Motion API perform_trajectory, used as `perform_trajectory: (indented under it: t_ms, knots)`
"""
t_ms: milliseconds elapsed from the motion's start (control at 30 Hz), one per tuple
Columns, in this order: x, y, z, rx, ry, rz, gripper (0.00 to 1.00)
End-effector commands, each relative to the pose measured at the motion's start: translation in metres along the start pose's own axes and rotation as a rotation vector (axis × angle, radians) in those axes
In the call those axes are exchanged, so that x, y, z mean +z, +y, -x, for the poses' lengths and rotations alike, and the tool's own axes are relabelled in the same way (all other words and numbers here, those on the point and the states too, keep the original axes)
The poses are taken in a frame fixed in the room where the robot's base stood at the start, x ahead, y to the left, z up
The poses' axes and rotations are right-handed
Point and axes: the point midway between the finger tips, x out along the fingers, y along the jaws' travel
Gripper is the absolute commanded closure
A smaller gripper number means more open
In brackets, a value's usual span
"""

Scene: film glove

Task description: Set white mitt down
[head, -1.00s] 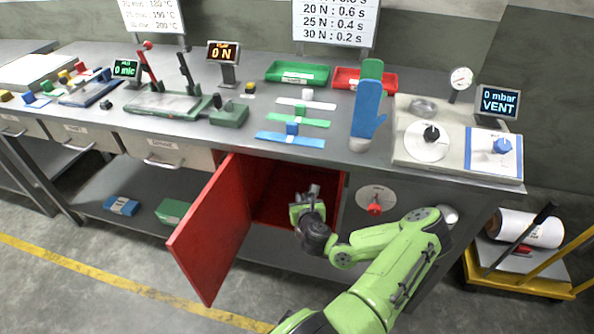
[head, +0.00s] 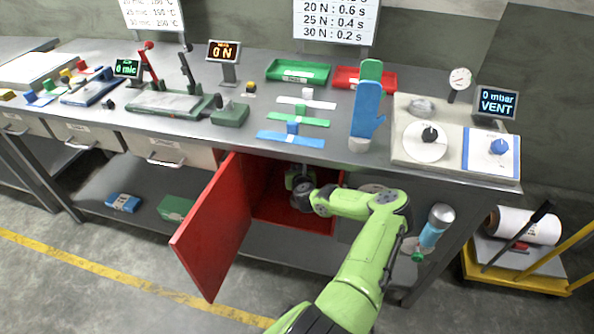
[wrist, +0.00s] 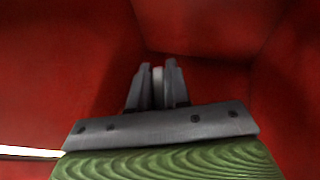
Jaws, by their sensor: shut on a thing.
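My gripper (head: 298,173) is inside the open red cabinet (head: 275,207) under the bench, and the wrist view shows red walls around it. In the wrist view, my gripper's grey fingers (wrist: 158,68) are close together with a narrow whitish strip between them, which I take to be the white mitt (wrist: 158,87). Most of the mitt is hidden, and I cannot tell whether it touches the cabinet floor. In the head view it cannot be made out.
The red door (head: 212,230) stands open left of my arm. A blue mitt (head: 366,110) and a green mitt (head: 371,70) stand upright on the bench top (head: 350,165).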

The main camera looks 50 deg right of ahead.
Motion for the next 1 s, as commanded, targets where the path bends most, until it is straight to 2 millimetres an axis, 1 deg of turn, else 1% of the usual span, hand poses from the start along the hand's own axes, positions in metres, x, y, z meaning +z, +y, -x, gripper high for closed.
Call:
perform_trajectory:
  t_ms: [67, 100, 233, 467, 567, 667, 700, 833, 900, 1000]
  knots:
    - [-0.003, 0.000, -0.001, 0.000, 0.001, 0.001, 1.00]
    - [-0.003, 0.000, -0.001, 0.000, 0.001, 0.001, 0.79]
    - [-0.003, 0.000, -0.001, 0.000, 0.001, 0.001, 0.59]
    - [-0.002, 0.000, -0.001, 0.000, 0.000, 0.001, 0.58]
    - [0.002, 0.000, 0.003, 0.001, 0.000, 0.001, 0.58]
    - [0.003, 0.000, 0.020, 0.002, 0.001, 0.002, 0.58]
    - [0.003, 0.000, 0.029, 0.002, 0.003, 0.001, 0.58]
    - [0.002, 0.000, 0.057, 0.002, 0.003, 0.000, 0.58]
    - [0.002, 0.000, 0.067, 0.002, 0.000, 0.001, 0.58]
    - [0.001, 0.000, 0.075, 0.000, 0.001, 0.001, 0.58]
